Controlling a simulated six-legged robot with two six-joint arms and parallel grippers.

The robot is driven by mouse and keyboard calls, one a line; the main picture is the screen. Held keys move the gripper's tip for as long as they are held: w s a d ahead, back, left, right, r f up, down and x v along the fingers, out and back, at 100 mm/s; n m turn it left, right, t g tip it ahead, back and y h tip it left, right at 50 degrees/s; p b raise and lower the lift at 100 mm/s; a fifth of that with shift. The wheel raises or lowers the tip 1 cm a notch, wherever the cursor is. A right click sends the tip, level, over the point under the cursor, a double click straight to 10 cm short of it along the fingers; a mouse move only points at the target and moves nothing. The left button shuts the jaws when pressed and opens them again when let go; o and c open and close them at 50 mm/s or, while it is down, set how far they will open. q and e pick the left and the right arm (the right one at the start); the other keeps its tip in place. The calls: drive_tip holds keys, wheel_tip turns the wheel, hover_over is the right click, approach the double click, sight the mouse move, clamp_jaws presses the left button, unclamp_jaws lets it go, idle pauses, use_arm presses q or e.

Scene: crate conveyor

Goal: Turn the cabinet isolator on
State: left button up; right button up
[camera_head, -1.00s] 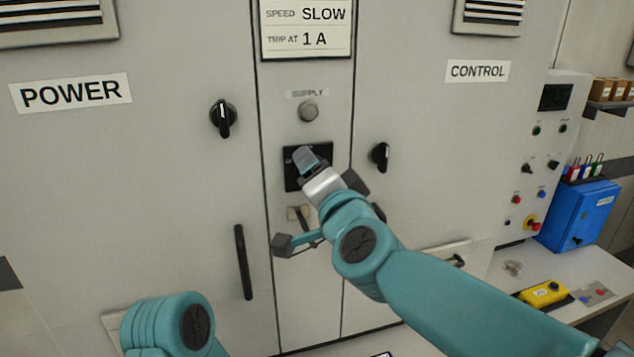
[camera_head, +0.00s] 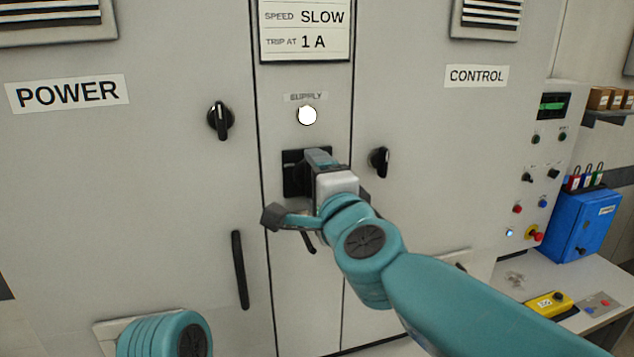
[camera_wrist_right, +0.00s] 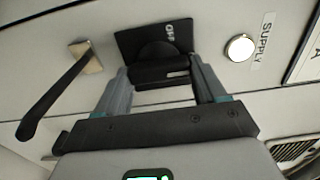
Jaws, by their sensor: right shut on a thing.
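The cabinet isolator (camera_head: 291,172) is a black square plate with a black handle, on the narrow middle panel below the supply lamp. My right gripper (camera_head: 318,160) is in front of it and hides much of it. In the right wrist view, my right gripper's (camera_wrist_right: 162,76) two fingers are closed on the sides of the black isolator handle (camera_wrist_right: 158,71), with the plate (camera_wrist_right: 128,40) behind. The supply lamp (camera_head: 307,115) glows white and also shows lit in the wrist view (camera_wrist_right: 240,47). My left gripper is out of view; only part of my left arm shows.
Black rotary knobs (camera_head: 220,120) and (camera_head: 380,161) flank the middle panel. A long black door handle (camera_head: 239,270) is at lower left. A control panel (camera_head: 548,150) with a lit green display, a blue box (camera_head: 583,225) and a yellow box (camera_head: 547,303) are at right.

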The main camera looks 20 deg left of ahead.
idle(0.4)
drive_tip(key=o, duration=1)
drive_tip(key=shift+o, duration=0.2)
drive_tip(key=shift+s+d, duration=0.1)
drive_tip(key=b+v, duration=0.1)
drive_tip(key=v, duration=1.5)
drive_tip(key=shift+b, duration=0.4)
